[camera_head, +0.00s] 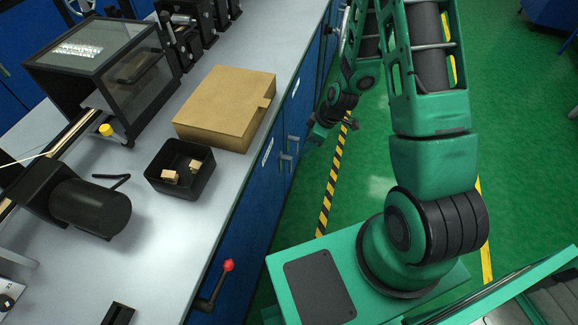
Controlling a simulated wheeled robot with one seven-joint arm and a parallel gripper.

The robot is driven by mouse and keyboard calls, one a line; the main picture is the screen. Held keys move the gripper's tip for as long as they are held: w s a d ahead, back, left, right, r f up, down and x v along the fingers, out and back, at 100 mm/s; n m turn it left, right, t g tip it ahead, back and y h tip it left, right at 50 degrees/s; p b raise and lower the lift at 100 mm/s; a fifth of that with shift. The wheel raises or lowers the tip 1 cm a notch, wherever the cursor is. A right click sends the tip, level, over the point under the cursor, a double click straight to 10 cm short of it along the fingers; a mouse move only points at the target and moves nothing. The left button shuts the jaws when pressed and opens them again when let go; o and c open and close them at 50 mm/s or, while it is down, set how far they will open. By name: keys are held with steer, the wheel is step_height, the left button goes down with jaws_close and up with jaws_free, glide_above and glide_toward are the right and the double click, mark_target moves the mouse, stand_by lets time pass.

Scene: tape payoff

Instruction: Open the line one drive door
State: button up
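Blue cabinet doors form the front of the bench below its grey top. A nearer door (238,215) and a farther door (298,100) each carry a small white label too small to read, so I cannot tell which is the line one drive door. Two grey handles (288,158) stand out close together near where these doors meet. Both doors look shut. My gripper (330,132) is at the end of my folded arm, low beside the cabinet front and right of the handles, apparently apart from them. Its fingers are small and dark, and their opening is unclear.
A red-knobbed lever (228,266) sticks out from the bench front. On the bench stand a cardboard box (222,105), a black bin (180,170), a dark motor (90,208) and a clear-sided enclosure (135,75). Green floor with a striped line (331,185) is open beside the cabinets.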

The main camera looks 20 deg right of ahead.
mark_target(290, 165)
steer(key=shift+n+y, duration=0.3)
steer(key=shift+n, duration=0.1)
steer(key=x, duration=1.4)
steer(key=shift+a, duration=0.3)
jaws_close()
